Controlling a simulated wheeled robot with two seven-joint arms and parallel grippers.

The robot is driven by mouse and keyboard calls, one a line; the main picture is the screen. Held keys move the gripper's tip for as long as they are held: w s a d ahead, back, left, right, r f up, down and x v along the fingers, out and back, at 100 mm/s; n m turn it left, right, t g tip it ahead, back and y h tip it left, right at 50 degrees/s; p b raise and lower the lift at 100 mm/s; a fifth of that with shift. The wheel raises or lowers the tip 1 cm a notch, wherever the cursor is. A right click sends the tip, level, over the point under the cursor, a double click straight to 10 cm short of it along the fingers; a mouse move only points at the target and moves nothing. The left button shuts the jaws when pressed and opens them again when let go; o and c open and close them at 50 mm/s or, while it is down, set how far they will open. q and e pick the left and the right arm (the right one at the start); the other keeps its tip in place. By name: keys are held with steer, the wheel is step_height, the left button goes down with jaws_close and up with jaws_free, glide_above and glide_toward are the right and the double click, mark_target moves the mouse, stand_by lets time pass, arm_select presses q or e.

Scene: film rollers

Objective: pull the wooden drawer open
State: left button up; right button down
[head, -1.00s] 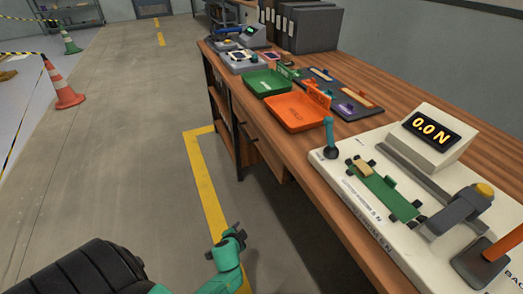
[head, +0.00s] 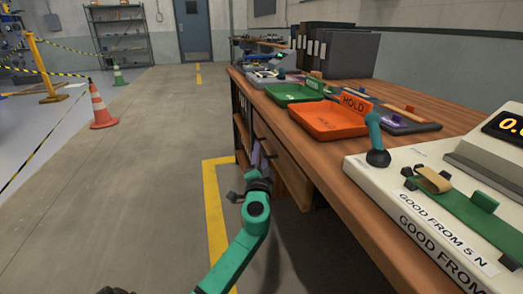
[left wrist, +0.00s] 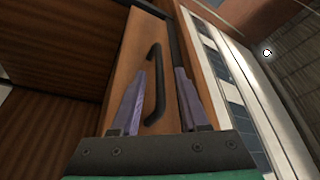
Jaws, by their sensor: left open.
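The wooden drawer (head: 285,165) is set under the bench top, and its front looks flush with the bench. In the left wrist view its front (left wrist: 125,55) carries a dark bar handle (left wrist: 154,95). My left gripper (head: 262,152) is at the drawer front in the head view. In the left wrist view the left gripper (left wrist: 160,75) is open, with the handle showing between its two purplish fingers, closer to the left one. I cannot tell whether a finger touches it. My right gripper is not in view.
The wooden bench (head: 335,185) holds an orange tray (head: 328,120), a green tray (head: 293,94) and a white test device (head: 440,165) with a teal lever. Clear floor with a yellow line (head: 214,215) lies left of the bench. An orange cone (head: 101,110) stands farther left.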

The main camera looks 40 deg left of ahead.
arm_select(q)
steer(key=x, duration=0.2)
steer(key=shift+w+a, duration=0.2)
steer(key=shift+w, duration=0.05)
jaws_close()
steer(key=shift+d, duration=0.1)
stand_by(1.1)
